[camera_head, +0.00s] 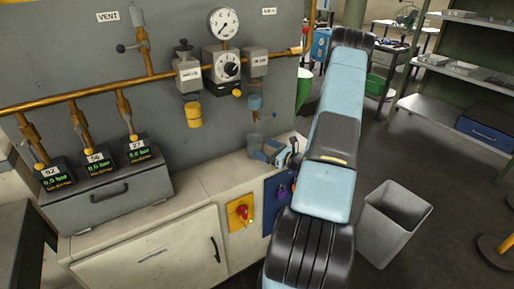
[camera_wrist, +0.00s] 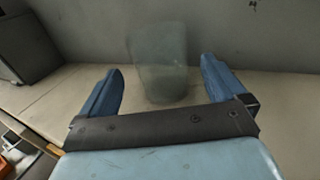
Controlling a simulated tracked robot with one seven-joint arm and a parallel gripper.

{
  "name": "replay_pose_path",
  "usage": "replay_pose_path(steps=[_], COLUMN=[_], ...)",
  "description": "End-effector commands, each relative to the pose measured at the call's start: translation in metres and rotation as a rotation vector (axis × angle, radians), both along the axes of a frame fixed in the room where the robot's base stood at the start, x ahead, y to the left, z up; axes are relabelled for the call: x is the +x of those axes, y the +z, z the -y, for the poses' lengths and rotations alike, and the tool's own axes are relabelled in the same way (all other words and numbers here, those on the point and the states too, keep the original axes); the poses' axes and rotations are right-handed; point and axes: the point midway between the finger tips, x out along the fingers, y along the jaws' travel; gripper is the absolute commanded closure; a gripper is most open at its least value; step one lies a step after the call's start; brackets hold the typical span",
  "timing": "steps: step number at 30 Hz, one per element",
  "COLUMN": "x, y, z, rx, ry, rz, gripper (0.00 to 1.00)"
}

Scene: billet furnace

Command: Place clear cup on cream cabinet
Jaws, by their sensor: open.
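The clear cup (camera_wrist: 158,50), greenish and see-through, stands upright on the pale top of the cream cabinet (camera_wrist: 270,105) in the wrist view. My gripper (camera_wrist: 161,66) is open, its two blue fingers spread to the left and right of the cup's lower part. A gap shows between the cup and each finger; I see no contact. In the head view the cream cabinet (camera_head: 160,250) is at the lower middle, and my gripper (camera_head: 274,153) is over its right end.
A grey panel (camera_head: 160,70) with pipes, valves and a gauge (camera_head: 223,23) rises behind the cabinet. A grey box with displays (camera_head: 118,196) occupies the cabinet top's left. A grey bin (camera_head: 393,222) stands on the floor at right. The cabinet top's middle is clear.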

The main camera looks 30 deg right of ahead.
Motion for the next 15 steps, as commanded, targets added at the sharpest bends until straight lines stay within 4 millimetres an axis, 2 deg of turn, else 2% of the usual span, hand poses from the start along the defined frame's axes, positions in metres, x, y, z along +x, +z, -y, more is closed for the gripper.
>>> replay_pose_path(steps=[6,15], x=[-0.037,-0.06], y=[0.0,0.002], z=[0.017,0.026], rx=[0.0,-0.003], ry=[-0.002,0.006], rz=[-0.001,0.0], gripper=[0.02,0.02])
